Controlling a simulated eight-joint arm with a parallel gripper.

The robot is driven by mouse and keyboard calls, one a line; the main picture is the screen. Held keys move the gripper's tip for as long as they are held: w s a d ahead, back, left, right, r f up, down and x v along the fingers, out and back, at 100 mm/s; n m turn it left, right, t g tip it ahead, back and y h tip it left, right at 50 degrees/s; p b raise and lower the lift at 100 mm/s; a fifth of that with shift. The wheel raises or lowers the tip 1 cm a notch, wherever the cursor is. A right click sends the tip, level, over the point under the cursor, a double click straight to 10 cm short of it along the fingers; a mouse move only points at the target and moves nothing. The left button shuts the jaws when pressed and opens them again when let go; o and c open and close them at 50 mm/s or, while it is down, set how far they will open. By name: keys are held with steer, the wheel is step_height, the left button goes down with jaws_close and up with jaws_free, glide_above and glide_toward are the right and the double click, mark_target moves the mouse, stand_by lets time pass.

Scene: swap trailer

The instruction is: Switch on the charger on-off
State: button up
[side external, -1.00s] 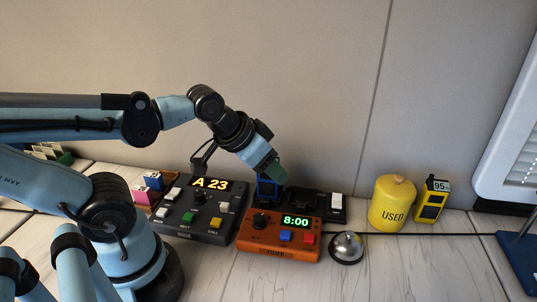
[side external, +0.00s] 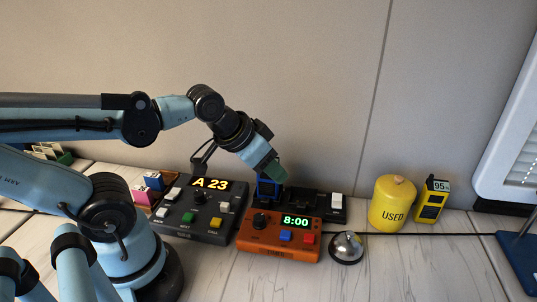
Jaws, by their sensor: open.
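A black charger (side external: 308,201) stands against the wall behind the orange timer box. A white rocker switch (side external: 336,200) shows at its right end. A dark blue framed thing (side external: 267,188) sits at the charger's left part. My gripper (side external: 274,176) points down and to the right, right over this blue thing. Its green-tipped fingers are open, and I see nothing held between them. I cannot tell whether the gripper touches the blue thing. The switch stands clear to the right of my gripper. Its on or off position is too small to tell.
The orange timer (side external: 278,237) showing 8:00 stands in front of the charger. A dark console (side external: 195,211) showing A 23 is to the left. A bell (side external: 347,247), a yellow USED canister (side external: 391,204) and a yellow meter (side external: 431,201) stand to the right. A cable runs rightward along the tabletop.

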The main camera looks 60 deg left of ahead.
steer(key=shift+w+d+r, duration=0.1)
steer(key=shift+w+r, duration=0.15)
steer(key=shift+w, duration=0.05)
steer(key=c, duration=0.5)
steer(key=w+r+m, duration=0.1)
steer(key=w+d+r+m+g, duration=0.1)
steer(key=w, duration=0.1)
steer(key=w+m, duration=0.1)
steer(key=shift+w+d+r+m+g+h, duration=0.15)
steer(key=shift+r+m+g+h, duration=0.15)
steer(key=shift+r, duration=0.1)
jaws_close()
steer(key=w+d+r+m+g, duration=0.1)
steer(key=w+d+m+g, duration=0.1)
steer(key=w+m, duration=0.3)
steer(key=shift+w+d+h, duration=0.25)
steer(key=shift+w+h, duration=0.15)
steer(key=shift+w, duration=0.6)
